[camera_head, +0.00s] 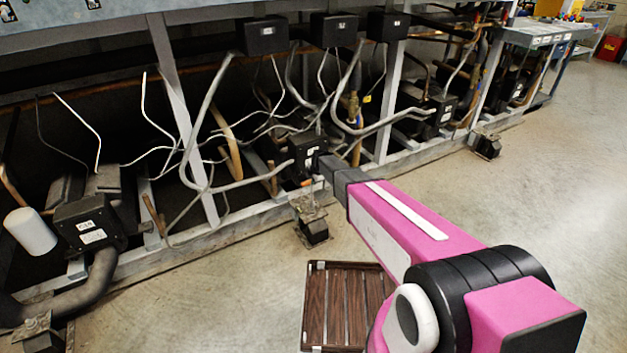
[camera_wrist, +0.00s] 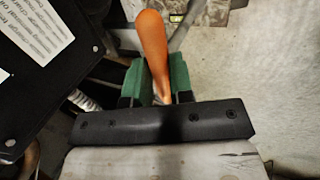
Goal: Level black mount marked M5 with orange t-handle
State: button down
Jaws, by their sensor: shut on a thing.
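My gripper (camera_wrist: 156,78) has green fingers shut on the orange t-handle (camera_wrist: 152,42), whose rounded end sticks out past the fingers in the wrist view. In the head view only a small orange spot (camera_head: 306,183) shows at the end of my arm. Below it, a black mount (camera_head: 313,231) sits on the floor at the rack's lower rail, under a metal bracket (camera_head: 305,208). A small yellow-green bubble level (camera_wrist: 176,18) lies on a mottled metal plate (camera_wrist: 208,12) beyond the handle. I cannot read an M5 mark, and whether the handle touches the mount is unclear.
A black box with white labels (camera_wrist: 40,60) stands close at the left in the wrist view. Another black mount (camera_head: 487,146) is farther right along the rack. A brown slatted pallet (camera_head: 318,300) lies on the floor. Open concrete floor (camera_head: 530,200) is at the right.

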jog(key=shift+f, duration=1.25)
dwell(1.2)
jog(key=c, duration=1.7)
grip_release()
grip_shut()
jog(key=shift+n+g+y, duration=0.3)
jog(key=shift+n, duration=1)
jog(key=shift+w, duration=0.1)
jog(key=shift+n+g+y, duration=0.4)
jog(key=shift+n, duration=0.8)
jog(key=shift+w, duration=0.1)
jog(key=shift+n, duration=0.4)
jog(key=shift+n+g, duration=0.4)
jog(key=shift+n, duration=0.4)
